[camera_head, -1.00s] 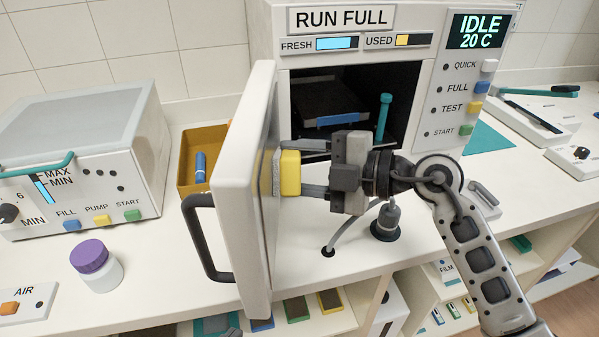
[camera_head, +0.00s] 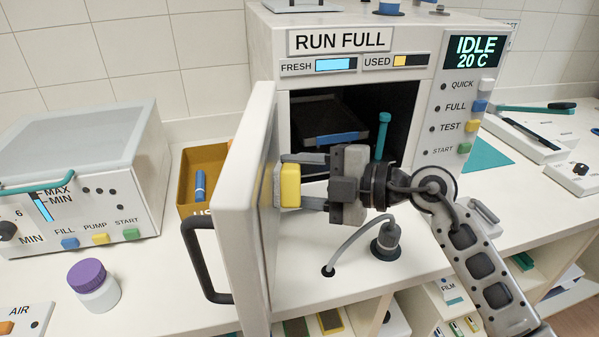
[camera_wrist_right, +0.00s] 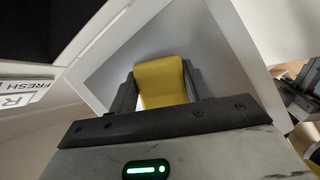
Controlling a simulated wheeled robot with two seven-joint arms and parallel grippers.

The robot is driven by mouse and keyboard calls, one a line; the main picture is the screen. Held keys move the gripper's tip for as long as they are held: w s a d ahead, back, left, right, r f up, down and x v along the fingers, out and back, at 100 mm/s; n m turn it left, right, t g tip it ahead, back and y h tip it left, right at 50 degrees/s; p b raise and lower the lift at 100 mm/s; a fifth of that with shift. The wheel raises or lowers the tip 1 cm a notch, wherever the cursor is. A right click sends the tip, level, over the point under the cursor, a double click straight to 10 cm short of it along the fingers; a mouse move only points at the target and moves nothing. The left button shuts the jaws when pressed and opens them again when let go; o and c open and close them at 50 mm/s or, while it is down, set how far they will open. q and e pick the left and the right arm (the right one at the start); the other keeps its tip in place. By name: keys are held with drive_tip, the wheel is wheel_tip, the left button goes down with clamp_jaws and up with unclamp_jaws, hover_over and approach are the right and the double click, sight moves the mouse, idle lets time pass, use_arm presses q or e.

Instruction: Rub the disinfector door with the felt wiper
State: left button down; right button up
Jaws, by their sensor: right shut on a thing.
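The disinfector (camera_head: 345,75) stands at the back centre, with RUN FULL on its label and IDLE 20 C on its display. Its white door (camera_head: 238,190) is swung open towards me, with a black handle (camera_head: 205,260) on its outer face. My right gripper (camera_head: 290,186) is shut on the yellow felt wiper (camera_head: 291,184). The wiper's pale felt side faces the door's inner face and appears to touch it. In the right wrist view the yellow wiper (camera_wrist_right: 161,84) sits between both fingers in front of the door's inner panel (camera_wrist_right: 206,68). My left gripper is not in view.
Inside the disinfector is a dark tray with a blue front edge (camera_head: 335,139) and a teal upright rod (camera_head: 382,135). A machine (camera_head: 80,170) and a purple-capped bottle (camera_head: 94,285) stand at left. An ochre bin (camera_head: 190,165) is behind the door. A cabled plug (camera_head: 386,243) stands below my right gripper.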

sight(272, 218)
drive_tip(key=shift+s+d, duration=0.2)
drive_tip(key=shift+s, duration=4.25)
drive_tip(key=d, duration=0.6)
drive_tip(key=shift+w, duration=0.25)
drive_tip(key=shift+d, duration=0.1)
drive_tip(key=shift+w+d+b, duration=0.1)
drive_tip(key=shift+d+b, duration=0.3)
drive_tip(key=shift+d, duration=1.05)
